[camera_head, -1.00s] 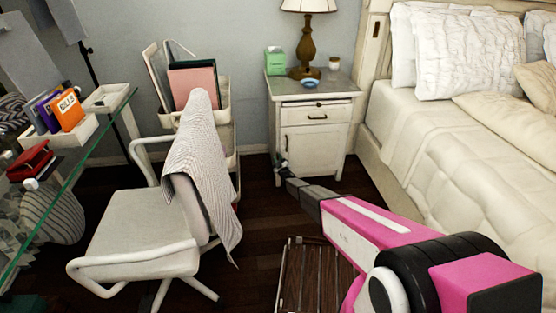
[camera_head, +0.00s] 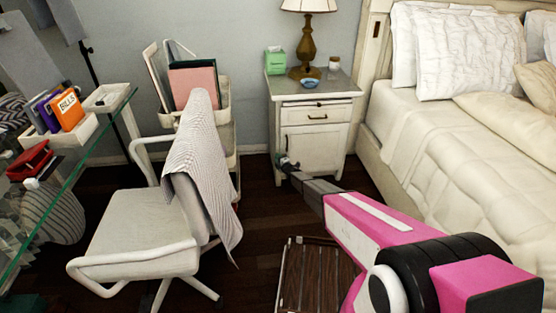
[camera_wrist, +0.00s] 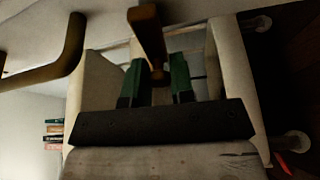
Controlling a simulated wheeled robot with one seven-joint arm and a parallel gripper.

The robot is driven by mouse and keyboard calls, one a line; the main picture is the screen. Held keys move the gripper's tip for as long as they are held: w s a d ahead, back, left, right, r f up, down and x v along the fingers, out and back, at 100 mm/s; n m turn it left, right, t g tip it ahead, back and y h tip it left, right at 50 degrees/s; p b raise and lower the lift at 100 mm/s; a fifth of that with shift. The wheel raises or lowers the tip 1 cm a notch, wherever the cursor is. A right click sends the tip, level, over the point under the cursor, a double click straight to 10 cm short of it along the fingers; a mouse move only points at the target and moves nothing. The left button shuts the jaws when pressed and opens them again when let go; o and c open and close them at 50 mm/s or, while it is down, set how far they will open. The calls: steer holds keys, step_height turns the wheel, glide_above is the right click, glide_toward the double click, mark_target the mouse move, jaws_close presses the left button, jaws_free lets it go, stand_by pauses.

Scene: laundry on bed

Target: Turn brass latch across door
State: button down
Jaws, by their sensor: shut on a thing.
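The brass latch (camera_wrist: 150,40) shows at the top middle of the wrist view. Its lower end lies between the green fingertips of my gripper (camera_wrist: 157,80), which is shut on it. In the head view my gripper (camera_head: 286,162) is at the left side of the nightstand's white door (camera_head: 313,150). The latch's contact with the fingers is too small to make out there. The latch's exact angle across the door is hard to tell.
The white nightstand (camera_head: 273,120) carries a lamp (camera_head: 307,45), a green tissue box (camera_head: 275,62) and a blue dish (camera_head: 309,82). The bed (camera_head: 440,135) is at right. A chair with a striped cloth (camera_head: 205,185) stands at left. A slatted wooden item (camera_head: 315,275) lies on the floor.

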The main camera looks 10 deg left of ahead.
steer(key=shift+n, duration=0.5)
steer(key=c, duration=1)
jaws_free()
steer(key=shift+s, duration=0.15)
steer(key=v, duration=1)
steer(key=shift+s+d+r, duration=0.15)
steer(key=shift+s+d, duration=0.05)
steer(key=shift+s, duration=0.05)
steer(key=shift+h, duration=0.3)
